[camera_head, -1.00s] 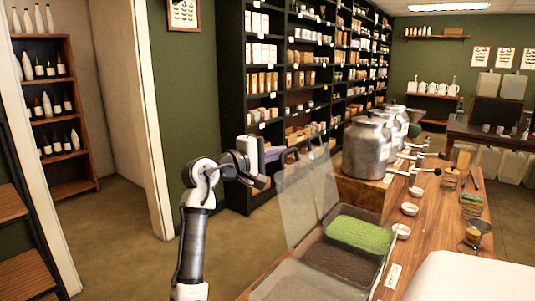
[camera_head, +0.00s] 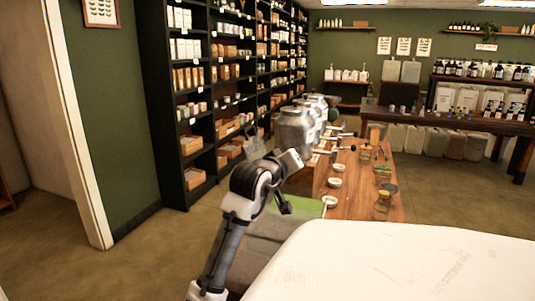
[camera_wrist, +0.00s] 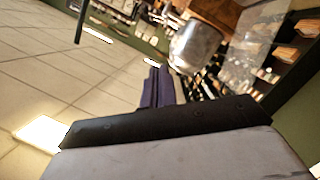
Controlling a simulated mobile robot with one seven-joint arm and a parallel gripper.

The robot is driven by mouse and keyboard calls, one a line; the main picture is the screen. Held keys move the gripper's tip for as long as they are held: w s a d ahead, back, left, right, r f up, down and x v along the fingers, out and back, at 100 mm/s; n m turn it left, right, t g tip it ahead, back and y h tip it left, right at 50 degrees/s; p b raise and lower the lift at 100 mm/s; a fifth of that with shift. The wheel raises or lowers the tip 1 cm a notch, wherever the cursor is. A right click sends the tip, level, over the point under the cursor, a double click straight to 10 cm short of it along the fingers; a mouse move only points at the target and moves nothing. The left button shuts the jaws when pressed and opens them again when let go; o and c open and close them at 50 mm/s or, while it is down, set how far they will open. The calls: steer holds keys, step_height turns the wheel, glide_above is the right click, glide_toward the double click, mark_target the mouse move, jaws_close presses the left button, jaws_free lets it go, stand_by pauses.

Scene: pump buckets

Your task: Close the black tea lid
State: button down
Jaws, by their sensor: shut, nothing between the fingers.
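The clear lid (camera_head: 254,146) stands raised behind my arm; its upper part shows and its lower part is hidden. A see-through panel, probably this lid, shows at the upper right of the wrist view (camera_wrist: 246,42). The tea bins (camera_head: 262,238) sit at the near left end of the counter, largely covered by my arm. A strip of green tea (camera_head: 312,207) shows beyond it; the black tea cannot be made out. My gripper (camera_head: 285,206) is shut and empty, pointing down over the bins. Whether it touches the lid cannot be told.
Metal canisters (camera_head: 296,130) stand on the wooden counter (camera_head: 352,203) beyond my gripper. Small white bowls (camera_head: 331,201) line the counter. A white surface (camera_head: 400,265) fills the near right. Tall dark shelves (camera_head: 160,100) stand behind. The floor to the left is clear.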

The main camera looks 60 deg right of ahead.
steer(key=s+d+f+m+t+b, duration=0.1)
steer(key=s+f+m+b, duration=0.3)
steer(key=s+f, duration=0.5)
steer(key=shift+s+f+m+t+y, duration=0.3)
steer(key=shift+f+m+t, duration=0.45)
steer(key=shift+f, duration=0.8)
